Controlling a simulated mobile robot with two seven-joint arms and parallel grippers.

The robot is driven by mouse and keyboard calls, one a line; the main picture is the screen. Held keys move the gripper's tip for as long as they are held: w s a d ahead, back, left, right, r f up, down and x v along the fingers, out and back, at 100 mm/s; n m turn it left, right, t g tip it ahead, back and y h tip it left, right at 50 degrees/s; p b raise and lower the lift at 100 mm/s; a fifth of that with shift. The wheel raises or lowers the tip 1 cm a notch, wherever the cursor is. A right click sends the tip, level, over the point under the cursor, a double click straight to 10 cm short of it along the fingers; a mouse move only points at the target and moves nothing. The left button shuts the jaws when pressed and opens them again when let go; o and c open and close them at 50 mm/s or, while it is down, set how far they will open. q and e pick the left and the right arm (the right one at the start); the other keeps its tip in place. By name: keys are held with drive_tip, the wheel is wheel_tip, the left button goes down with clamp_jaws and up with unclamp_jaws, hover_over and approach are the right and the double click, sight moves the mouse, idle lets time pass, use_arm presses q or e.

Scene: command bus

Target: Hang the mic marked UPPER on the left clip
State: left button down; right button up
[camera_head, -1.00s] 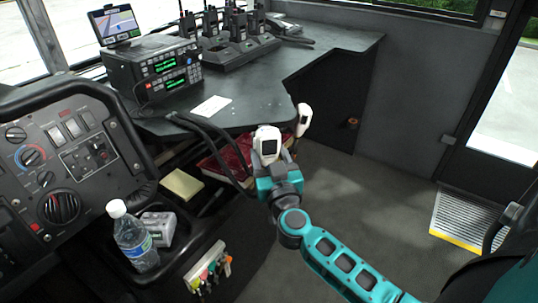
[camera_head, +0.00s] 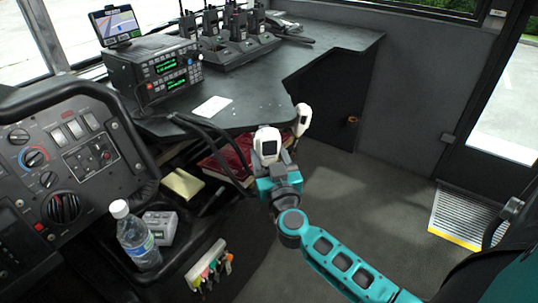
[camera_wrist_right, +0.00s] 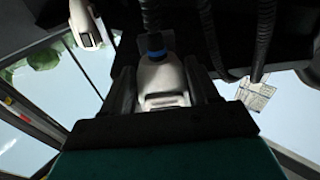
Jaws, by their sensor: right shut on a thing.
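A white mic with a dark face (camera_head: 268,147) is at the tip of my right gripper (camera_head: 272,168), just below the front edge of the desk. In the right wrist view, the held mic (camera_wrist_right: 162,78) sits between the dark fingers of my right gripper (camera_wrist_right: 165,95). It has a blue collar with a black coiled cord above it. A second white mic (camera_head: 303,116) is to the right at the desk edge, apart from my gripper; it also shows in the right wrist view (camera_wrist_right: 86,24). No UPPER marking is readable. The clips are hidden or cannot be made out. My left gripper is not in view.
The dark desk (camera_head: 265,112) carries a radio unit (camera_head: 160,70) and several handsets in a charger (camera_head: 240,50). Black cords (camera_head: 205,133) hang at its front edge. A red book (camera_head: 228,160) lies below. A water bottle (camera_head: 137,238) stands at lower left. Floor at right is clear.

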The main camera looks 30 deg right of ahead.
drive_tip(key=shift+f, duration=0.2)
idle(0.5)
drive_tip(key=shift+f, duration=0.35)
drive_tip(key=shift+f, duration=1.15)
idle(0.6)
drive_tip(key=shift+f, duration=0.3)
idle(0.5)
drive_tip(key=o, duration=1)
